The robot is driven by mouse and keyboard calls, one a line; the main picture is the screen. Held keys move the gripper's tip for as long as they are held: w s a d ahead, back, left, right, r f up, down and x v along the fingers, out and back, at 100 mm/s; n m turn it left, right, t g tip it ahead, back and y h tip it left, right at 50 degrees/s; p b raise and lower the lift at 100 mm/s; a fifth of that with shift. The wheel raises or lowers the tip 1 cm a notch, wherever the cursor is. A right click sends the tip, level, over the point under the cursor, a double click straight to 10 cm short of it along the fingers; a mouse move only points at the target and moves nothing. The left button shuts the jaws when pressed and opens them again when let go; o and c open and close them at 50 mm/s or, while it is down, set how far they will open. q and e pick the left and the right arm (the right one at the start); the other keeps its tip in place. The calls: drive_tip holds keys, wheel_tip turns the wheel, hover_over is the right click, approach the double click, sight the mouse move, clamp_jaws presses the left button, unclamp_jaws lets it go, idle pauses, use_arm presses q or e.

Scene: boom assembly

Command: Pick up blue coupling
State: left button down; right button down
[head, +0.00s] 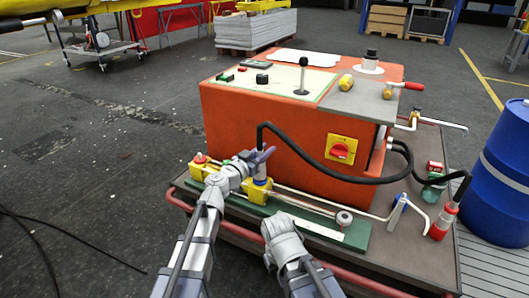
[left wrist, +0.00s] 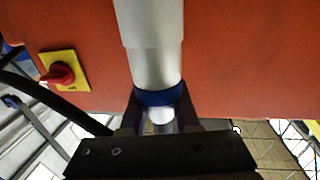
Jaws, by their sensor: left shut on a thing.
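The blue coupling is a white-grey cylinder with a blue ring. In the head view the coupling (head: 260,171) is upright at the left front of the orange box, by the yellow fitting block, with a black hose above it. My left gripper (head: 262,156) is shut on the coupling, its purple-grey fingers around it. In the left wrist view the blue ring (left wrist: 158,97) sits between the fingers (left wrist: 160,118), and the pale cylinder rises above it. The fingers partly hide the coupling in the head view. My right arm shows at the bottom middle, but its gripper jaws do not show.
The orange box (head: 270,128) stands close behind the left gripper, with a red switch (head: 340,150) on its front. A yellow block (head: 232,188) and green plate (head: 300,218) are beside and below. A red coupling (head: 441,222) stands at the right, near a blue barrel (head: 500,185).

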wheel_tip(320, 180, up, 9)
drive_tip(key=p, duration=0.8)
drive_tip(key=shift+r+p, duration=0.2)
drive_tip(key=shift+p, duration=0.2)
